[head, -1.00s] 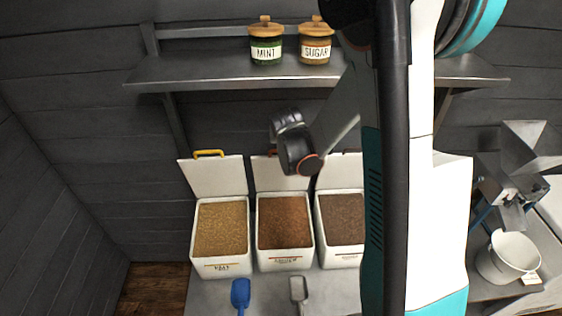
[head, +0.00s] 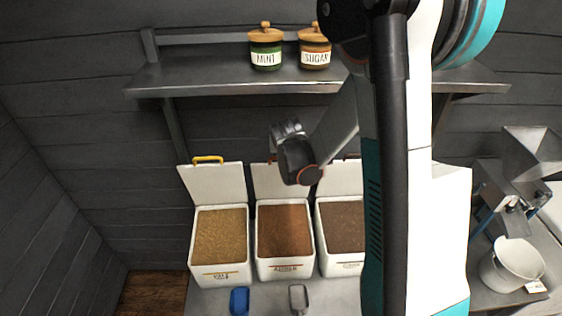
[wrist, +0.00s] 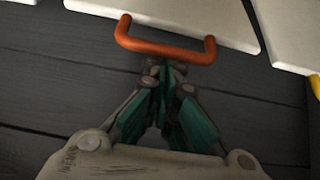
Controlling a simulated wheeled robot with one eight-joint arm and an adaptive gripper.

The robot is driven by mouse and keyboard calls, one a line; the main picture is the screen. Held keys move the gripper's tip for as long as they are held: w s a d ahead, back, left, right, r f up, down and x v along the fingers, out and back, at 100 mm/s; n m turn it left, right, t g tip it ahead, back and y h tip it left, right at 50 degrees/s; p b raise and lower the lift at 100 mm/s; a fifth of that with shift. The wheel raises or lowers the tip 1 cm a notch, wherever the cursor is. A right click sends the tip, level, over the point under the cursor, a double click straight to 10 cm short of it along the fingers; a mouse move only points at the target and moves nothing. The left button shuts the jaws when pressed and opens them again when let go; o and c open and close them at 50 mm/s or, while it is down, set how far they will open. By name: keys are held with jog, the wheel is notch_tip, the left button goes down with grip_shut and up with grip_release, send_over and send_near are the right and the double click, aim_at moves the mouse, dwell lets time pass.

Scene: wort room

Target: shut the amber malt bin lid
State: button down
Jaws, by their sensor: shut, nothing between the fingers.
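The amber malt bin (head: 285,268) is the middle of the three white bins in the head view, filled with reddish-brown grain. Its label is too blurred to read surely. Its white lid (head: 267,183) stands open, tilted up at the back. In the wrist view the lid (wrist: 190,8) shows at the top, with its orange handle (wrist: 165,48) crossing the middle. My gripper (wrist: 163,72) is shut and empty, its fingertips right by the handle's bar; I cannot tell whether they touch. In the head view my wrist hides the fingers and part of the lid.
An open bin with a yellow-handled lid (head: 213,183) stands left, another open bin (head: 342,230) right, partly behind my arm. A shelf (head: 215,80) with two jars hangs above. A blue scoop (head: 239,300) and grey scoop (head: 299,298) lie in front.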

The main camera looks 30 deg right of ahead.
dwell(0.5)
jog(key=s+a+f+b, duration=0.4)
jog(key=s+f+b, duration=0.5)
jog(key=s+a+f+b, duration=0.4)
jog(key=s+f+b, duration=0.5)
jog(key=s+b, duration=0.1)
jog(key=shift+s+f, duration=0.25)
jog(key=shift+f, duration=0.15)
dwell(1.2)
notch_tip(320, 180, up, 8)
jog(key=p, duration=0.6)
jog(key=shift+p, duration=0.3)
